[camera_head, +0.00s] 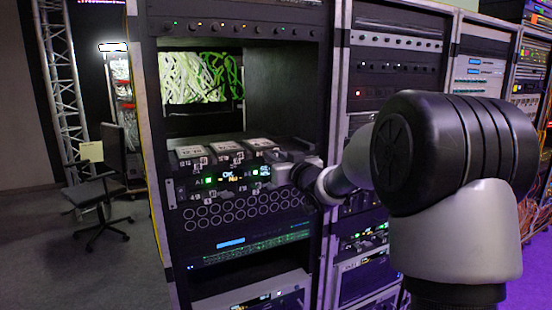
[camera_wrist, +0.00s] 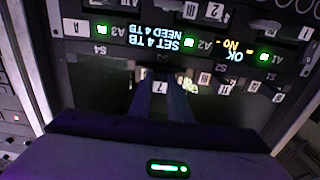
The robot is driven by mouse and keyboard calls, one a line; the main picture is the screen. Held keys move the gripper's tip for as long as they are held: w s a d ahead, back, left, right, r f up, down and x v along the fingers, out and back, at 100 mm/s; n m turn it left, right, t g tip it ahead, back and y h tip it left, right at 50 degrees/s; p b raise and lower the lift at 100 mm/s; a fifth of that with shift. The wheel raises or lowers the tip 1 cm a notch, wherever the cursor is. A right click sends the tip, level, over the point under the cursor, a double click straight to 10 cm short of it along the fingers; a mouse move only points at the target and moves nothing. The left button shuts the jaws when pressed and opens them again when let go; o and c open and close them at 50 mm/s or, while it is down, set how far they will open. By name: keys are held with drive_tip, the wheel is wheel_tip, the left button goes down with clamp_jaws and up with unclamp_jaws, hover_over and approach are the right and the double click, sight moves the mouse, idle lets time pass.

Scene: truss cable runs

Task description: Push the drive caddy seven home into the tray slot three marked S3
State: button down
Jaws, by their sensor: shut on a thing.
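The drive caddy seven (camera_wrist: 160,87) shows in the wrist view as a small front with a white "7" tag, between the dark fingers of my gripper (camera_wrist: 160,106). My gripper is shut on it. The caddy lies in line with the S3 marking (camera_wrist: 163,58), which is partly cut off from clear reading; how deep it sits in the slot cannot be told. The tray (camera_wrist: 118,60) shows upside down there, with S4 to the left and S2 and S1 to the right. In the head view my gripper (camera_head: 284,172) is at the tray's right front, and the caddy is not distinct.
Several dark boxes with white labels (camera_head: 226,146) sit on top of the tray unit. A lit display (camera_wrist: 162,37) reads "SET 4 TB NEED 4 TB". Rack posts (camera_head: 334,150) stand close on the right. A chair (camera_head: 97,190) stands on open floor at left.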

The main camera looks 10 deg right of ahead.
drive_tip(key=shift+w+r, duration=0.1)
drive_tip(key=shift+w, duration=0.05)
drive_tip(key=shift+w+a, duration=0.25)
drive_tip(key=shift+w, duration=0.35)
drive_tip(key=c, duration=1.6)
unclamp_jaws()
drive_tip(key=shift+o, duration=0.2)
drive_tip(key=shift+s, duration=0.1)
drive_tip(key=v, duration=1.7)
drive_tip(key=shift+s, duration=0.15)
drive_tip(key=shift+d+r, duration=0.1)
